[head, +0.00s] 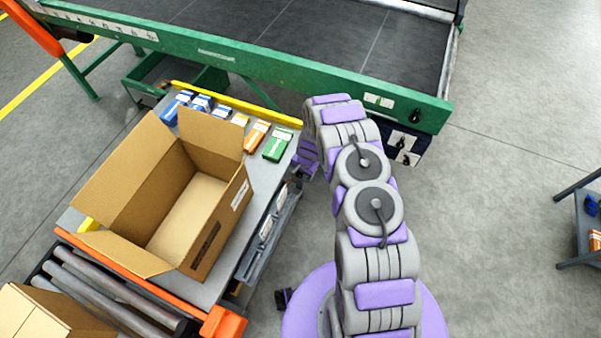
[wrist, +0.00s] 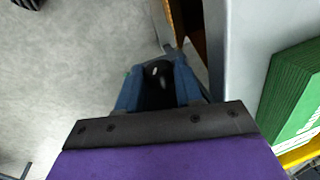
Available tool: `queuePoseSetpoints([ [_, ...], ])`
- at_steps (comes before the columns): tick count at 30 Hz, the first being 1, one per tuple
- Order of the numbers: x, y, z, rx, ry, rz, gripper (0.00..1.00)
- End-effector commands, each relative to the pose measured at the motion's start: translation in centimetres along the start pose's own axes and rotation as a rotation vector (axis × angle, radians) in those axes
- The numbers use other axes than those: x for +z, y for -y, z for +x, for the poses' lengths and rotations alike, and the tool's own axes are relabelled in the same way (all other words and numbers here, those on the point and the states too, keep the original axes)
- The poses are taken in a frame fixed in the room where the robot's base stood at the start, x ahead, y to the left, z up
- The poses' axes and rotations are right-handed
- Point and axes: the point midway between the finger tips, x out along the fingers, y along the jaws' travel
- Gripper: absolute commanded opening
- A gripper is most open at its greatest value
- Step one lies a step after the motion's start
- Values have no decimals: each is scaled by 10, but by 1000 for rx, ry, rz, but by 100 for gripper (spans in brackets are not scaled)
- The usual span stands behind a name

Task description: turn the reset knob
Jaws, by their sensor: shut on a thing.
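In the wrist view, my gripper (wrist: 158,72) reaches down beside a grey metal edge, its two blue fingers closed on a small black knob (wrist: 157,90) with pale marks. Only part of this knob shows between the fingers, and I cannot read a label that names it as the reset knob. In the head view, my arm hides the knob, and only purple parts near the arm's end show by the table's right edge.
A worktable (head: 225,283) holds an open cardboard box (head: 215,235) and several small cartons, with a green carton (head: 277,145) near the edge. A green-framed conveyor (head: 300,75) runs behind.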

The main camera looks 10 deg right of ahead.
Motion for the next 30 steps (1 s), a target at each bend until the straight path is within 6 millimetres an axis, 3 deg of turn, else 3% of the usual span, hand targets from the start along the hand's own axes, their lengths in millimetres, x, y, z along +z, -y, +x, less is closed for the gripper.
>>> queuePoseSetpoints([
  [14, 6, 4, 2, 73, 6, -9, 5],
  [30, 5, 7, 3, 327, -28, -12, 5],
])
